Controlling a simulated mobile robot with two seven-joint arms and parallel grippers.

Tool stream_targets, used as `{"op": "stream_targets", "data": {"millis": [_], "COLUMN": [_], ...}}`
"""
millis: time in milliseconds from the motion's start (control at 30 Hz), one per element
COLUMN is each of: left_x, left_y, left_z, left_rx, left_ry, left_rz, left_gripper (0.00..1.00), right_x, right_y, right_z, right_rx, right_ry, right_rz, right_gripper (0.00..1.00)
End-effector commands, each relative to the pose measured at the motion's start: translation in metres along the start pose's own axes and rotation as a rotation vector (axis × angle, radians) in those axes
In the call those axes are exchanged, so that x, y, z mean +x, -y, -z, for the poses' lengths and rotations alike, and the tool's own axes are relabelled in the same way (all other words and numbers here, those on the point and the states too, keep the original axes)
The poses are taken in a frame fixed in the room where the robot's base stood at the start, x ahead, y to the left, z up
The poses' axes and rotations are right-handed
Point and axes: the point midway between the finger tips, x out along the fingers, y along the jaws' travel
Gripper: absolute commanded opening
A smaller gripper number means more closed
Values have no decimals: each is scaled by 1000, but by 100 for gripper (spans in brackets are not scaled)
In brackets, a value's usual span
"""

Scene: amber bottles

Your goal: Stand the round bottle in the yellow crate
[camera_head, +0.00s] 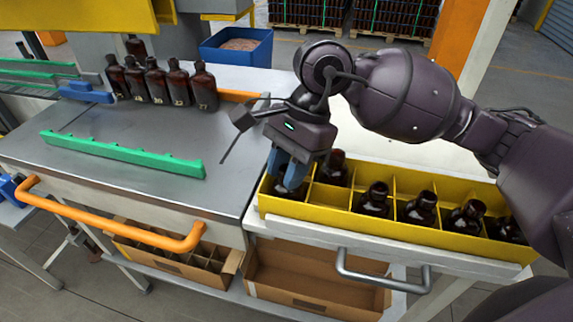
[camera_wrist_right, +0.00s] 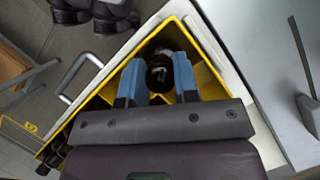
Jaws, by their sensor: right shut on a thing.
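The yellow crate (camera_head: 330,212) stands on the white bench at the right, divided into compartments. My right gripper (camera_head: 287,172) is over its left end, fingers pointing down into the end compartment. Its blue fingers are shut on a dark amber round bottle (camera_wrist_right: 158,72), which shows from above between them in the right wrist view. The bottle is within the crate's corner walls; its base is hidden, so I cannot tell whether it touches the crate floor. Several other amber bottles (camera_head: 374,198) stand in the crate. My left gripper is not in view.
Several amber bottles (camera_head: 155,82) stand in a row at the back of the metal table. A green rail (camera_head: 120,153) lies across that table. A blue bin (camera_head: 236,47) is behind. An orange handle (camera_head: 110,222) and a grey handle (camera_head: 380,278) project in front.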

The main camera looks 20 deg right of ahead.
Motion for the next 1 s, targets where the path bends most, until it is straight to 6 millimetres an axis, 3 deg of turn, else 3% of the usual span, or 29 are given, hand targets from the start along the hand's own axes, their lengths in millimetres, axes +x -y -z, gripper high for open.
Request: {"op": "stream_targets", "data": {"millis": [67,100,300,667,1000], "left_x": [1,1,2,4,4], "left_y": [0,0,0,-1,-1], "left_z": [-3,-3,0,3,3], "left_rx": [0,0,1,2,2], "left_ry": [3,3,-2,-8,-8], "left_rz": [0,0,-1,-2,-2], "left_gripper": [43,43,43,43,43], "right_x": [2,3,2,-4,-59], "right_y": [0,0,0,0,1], "right_z": [1,1,1,1,1], "right_rx": [0,0,0,1,1], "right_ry": [0,0,0,-1,-3], "right_rz": [0,0,1,2,4], "right_gripper": [0,30,58,58,58]}}
